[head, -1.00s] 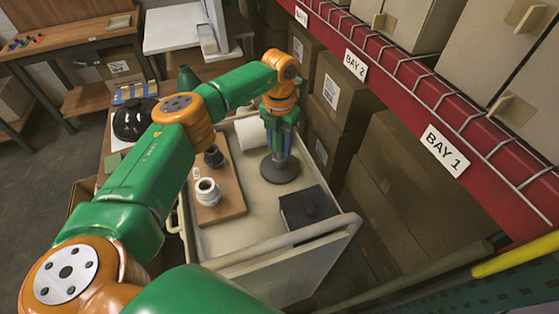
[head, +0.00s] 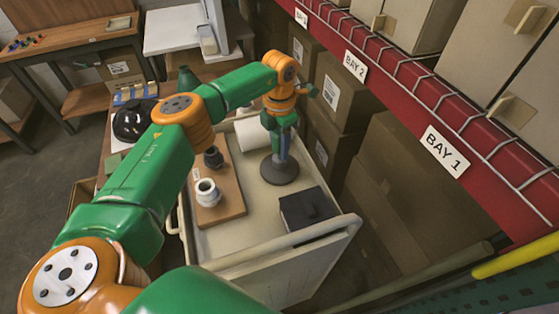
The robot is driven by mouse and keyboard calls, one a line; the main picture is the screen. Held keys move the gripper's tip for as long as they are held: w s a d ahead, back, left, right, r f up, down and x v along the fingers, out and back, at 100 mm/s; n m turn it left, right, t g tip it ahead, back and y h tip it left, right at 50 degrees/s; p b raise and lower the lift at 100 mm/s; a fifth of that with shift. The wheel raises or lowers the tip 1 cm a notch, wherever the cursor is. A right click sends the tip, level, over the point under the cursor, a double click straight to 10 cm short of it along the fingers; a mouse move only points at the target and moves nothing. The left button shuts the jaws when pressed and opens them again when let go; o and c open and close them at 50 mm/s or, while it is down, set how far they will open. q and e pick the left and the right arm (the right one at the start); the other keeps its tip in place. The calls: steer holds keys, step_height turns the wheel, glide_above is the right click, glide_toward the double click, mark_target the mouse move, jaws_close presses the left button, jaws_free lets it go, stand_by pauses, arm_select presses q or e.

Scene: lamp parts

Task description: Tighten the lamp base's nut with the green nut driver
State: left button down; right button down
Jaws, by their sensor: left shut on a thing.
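My left gripper (head: 281,150) points down right over the middle of the disc. It is shut on a slim upright thing, most likely the green nut driver, which is mostly hidden by the gripper and the wrist. The nut is hidden, and I cannot tell whether the driver sits on it. My right gripper is not in view.
Cardboard boxes and the red rack (head: 400,85) stand close on the right.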

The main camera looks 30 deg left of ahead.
arm_select(q)
steer(key=shift+r, duration=0.1)
steer(key=shift+r+p, duration=0.8)
steer(key=shift+r, duration=0.8)
steer(key=shift+r, duration=2.05)
